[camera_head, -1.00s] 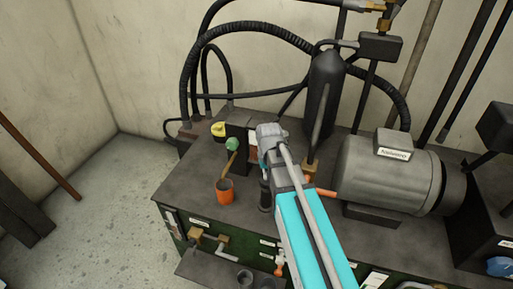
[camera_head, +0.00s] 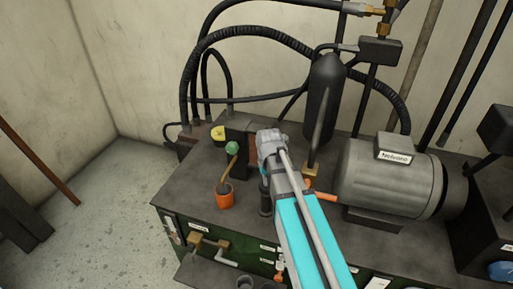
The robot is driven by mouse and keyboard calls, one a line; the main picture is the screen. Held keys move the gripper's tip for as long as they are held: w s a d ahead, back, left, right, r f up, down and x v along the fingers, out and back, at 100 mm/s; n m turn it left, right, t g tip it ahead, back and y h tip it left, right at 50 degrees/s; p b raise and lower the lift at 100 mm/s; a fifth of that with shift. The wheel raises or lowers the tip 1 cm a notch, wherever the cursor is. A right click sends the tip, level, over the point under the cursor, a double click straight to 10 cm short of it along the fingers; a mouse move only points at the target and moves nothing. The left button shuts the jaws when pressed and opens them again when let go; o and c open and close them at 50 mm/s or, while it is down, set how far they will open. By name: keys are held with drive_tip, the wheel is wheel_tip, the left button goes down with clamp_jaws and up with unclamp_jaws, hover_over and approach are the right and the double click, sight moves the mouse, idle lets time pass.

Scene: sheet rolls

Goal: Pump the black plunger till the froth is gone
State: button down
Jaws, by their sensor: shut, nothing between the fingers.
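The black plunger appears to be the upright dark cylinder (camera_head: 265,200) near the front of the bench, partly hidden by my arm. My gripper (camera_head: 267,143) is at the end of the cyan and grey arm, seen from behind and above, over or just behind that cylinder. Its fingers are mostly hidden by the wrist. It looks shut and empty; I cannot tell whether it touches the plunger. No froth can be made out in this view.
An orange cup (camera_head: 224,196) with a bent brown tube and green ball (camera_head: 232,148) stands left of my gripper. A grey motor (camera_head: 388,178) stands right and a black bottle (camera_head: 324,95) behind. Black hoses (camera_head: 247,32) arch at the back.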

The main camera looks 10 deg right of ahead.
drive_tip(key=shift+r+p, duration=2.35)
drive_tip(key=shift+r, duration=0.3)
drive_tip(key=shift+r+p, duration=3)
drive_tip(key=s+f+b, duration=0.1)
drive_tip(key=s, duration=0.9)
drive_tip(key=shift+f, duration=0.25)
drive_tip(key=shift+s+a, duration=0.1)
